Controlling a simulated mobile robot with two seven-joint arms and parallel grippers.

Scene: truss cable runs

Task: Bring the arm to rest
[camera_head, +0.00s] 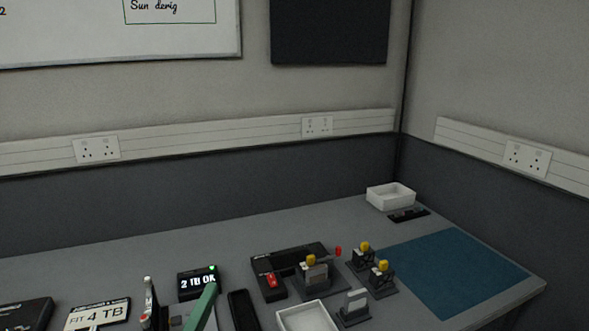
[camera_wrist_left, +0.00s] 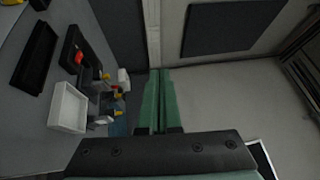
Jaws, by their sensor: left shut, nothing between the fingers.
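My left gripper (camera_head: 211,289) shows at the bottom of the head view as a green finger shape pointing up, in front of the workbench items. It overlaps the lower right of a small black box with a lit display reading "2 TB OK" (camera_head: 196,283); whether they touch I cannot tell. In the left wrist view the two green fingers (camera_wrist_left: 160,78) lie together, shut with nothing between them. They point towards the wall. My right gripper is in neither view.
The grey bench (camera_head: 130,268) holds a "FIT 4 TB" sign (camera_head: 98,315), a black dock with a red switch (camera_head: 291,262), yellow-topped fixtures (camera_head: 380,278), a near white tray (camera_head: 306,317) and a far white tray (camera_head: 390,196). A blue mat (camera_head: 455,270) lies clear at the right.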

